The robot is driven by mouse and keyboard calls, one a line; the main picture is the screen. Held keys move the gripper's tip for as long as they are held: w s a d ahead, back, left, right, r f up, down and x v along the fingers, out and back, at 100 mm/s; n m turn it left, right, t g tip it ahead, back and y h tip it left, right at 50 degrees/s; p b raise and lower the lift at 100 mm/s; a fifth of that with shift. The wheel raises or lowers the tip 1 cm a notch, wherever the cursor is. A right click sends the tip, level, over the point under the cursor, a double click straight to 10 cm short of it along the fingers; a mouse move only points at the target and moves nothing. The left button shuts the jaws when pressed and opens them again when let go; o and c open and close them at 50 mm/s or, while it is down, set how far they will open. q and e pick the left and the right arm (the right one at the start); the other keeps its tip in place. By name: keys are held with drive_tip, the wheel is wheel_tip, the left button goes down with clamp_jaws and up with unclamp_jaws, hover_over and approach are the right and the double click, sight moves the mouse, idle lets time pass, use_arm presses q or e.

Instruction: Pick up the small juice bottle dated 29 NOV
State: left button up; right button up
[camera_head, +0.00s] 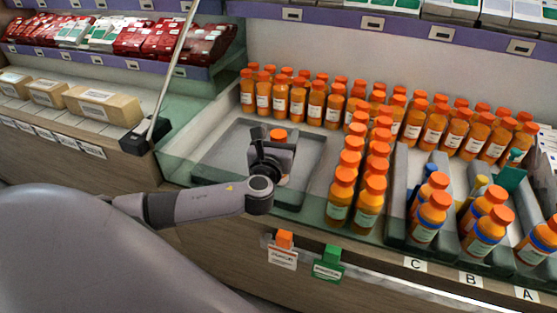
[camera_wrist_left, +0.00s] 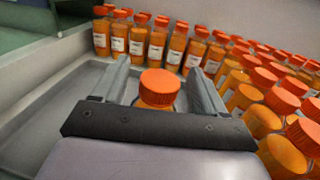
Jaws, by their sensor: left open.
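A single orange juice bottle with an orange cap (camera_head: 279,134) stands in the grey tray (camera_head: 222,147), apart from the rows of bottles. In the left wrist view the same bottle (camera_wrist_left: 158,87) shows its cap and shoulder between the two fingers. My left gripper (camera_head: 272,150) is open, with one finger on each side of this bottle; I cannot tell whether they touch it. The gripper hides most of the bottle's body. Its label is hidden, so no date can be read. My right gripper is not in view.
Several orange-capped bottles (camera_head: 316,102) stand in rows behind the tray, and a double column (camera_head: 341,194) stands close on its right. Lanes marked C, B and A (camera_head: 473,280) hold blue-labelled bottles farther right. Most of the tray floor is bare. Boxes (camera_head: 103,104) lie at left.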

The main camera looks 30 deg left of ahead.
use_arm(q)
clamp_jaws()
drive_tip(key=shift+r, duration=0.15)
